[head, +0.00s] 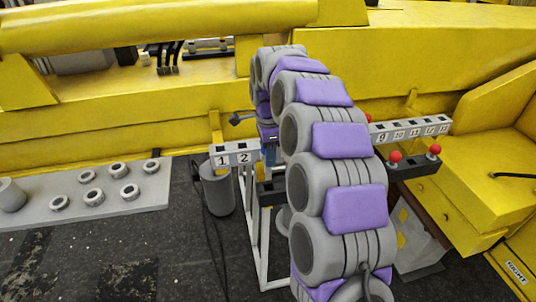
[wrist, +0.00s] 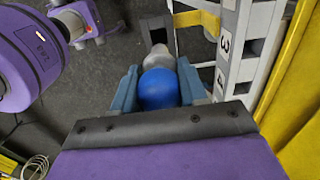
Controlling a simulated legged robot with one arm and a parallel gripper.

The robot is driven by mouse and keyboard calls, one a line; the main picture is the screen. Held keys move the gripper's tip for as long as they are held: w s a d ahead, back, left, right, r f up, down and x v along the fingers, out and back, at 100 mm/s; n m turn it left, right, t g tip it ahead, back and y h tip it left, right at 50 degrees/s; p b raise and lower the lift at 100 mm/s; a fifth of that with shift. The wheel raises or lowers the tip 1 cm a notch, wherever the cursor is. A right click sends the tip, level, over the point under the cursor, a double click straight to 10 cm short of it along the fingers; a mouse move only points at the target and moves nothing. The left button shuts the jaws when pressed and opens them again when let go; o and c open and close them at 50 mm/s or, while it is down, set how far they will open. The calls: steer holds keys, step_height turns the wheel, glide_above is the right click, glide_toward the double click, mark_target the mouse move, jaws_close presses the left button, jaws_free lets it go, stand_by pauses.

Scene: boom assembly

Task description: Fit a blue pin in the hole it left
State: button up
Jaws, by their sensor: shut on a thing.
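A blue pin (wrist: 158,90) with a round blue head is between the two blue-grey fingers of my gripper (wrist: 157,84) in the wrist view. A silvery grey part shows beyond the head; the pin's far end cannot be made out clearly. A dark block (wrist: 146,22) with an opening shows just past it; I cannot tell whether the pin touches it. A pale numbered rail (wrist: 238,52) stands to the right of the gripper. In the head view the rail's left end (head: 235,154) shows holes 1 and 2; my arm hides its middle, the pin and most of the gripper.
In the head view, red-headed pins (head: 395,157) stand in a black holder (head: 414,167) on the right, below holes 9 onward. A grey plate (head: 85,195) with several rings lies at left. Yellow machine beams (head: 120,120) bound the back. Dark floor is open at front left.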

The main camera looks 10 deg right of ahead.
steer(key=shift+r+p, duration=1.35)
steer(key=shift+r, duration=1.75)
